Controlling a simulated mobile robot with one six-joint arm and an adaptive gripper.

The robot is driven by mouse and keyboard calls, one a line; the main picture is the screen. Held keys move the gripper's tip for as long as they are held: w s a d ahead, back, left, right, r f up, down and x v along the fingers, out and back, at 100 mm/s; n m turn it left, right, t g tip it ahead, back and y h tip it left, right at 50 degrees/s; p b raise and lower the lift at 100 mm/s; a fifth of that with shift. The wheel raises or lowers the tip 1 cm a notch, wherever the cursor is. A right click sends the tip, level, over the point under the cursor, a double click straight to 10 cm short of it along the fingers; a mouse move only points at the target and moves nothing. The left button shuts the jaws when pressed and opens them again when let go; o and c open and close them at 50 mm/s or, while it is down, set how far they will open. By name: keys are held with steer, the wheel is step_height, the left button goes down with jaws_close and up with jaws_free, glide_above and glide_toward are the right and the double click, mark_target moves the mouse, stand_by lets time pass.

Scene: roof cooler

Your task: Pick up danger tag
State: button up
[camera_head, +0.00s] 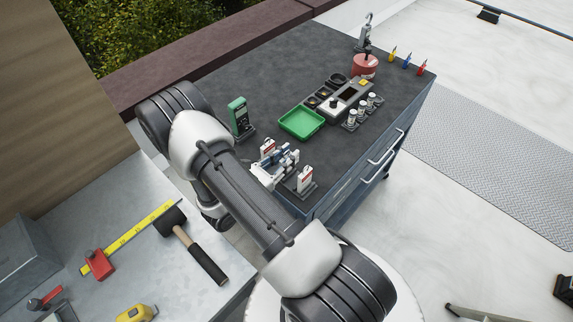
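Two small red-and-white tags stand on the dark top of the blue cabinet near its front corner. One tag (267,147) is just behind my gripper, and the other tag (305,179) stands upright on a dark base in front of it. Their print is too small to read, so I cannot tell which is the danger tag. My gripper (287,158) is low over the cabinet top between the two tags. Its fingers are small and partly merge with the things behind, so whether they are open or touching a tag is unclear.
A green tray (302,123), green meter (238,117), grey control box (346,102), small jars (362,109) and red padlock-like item (365,65) stand on the cabinet top (270,65). A metal bench with a mallet (192,247) and yellow ruler (135,232) is at lower left.

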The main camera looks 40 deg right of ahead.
jaws_close()
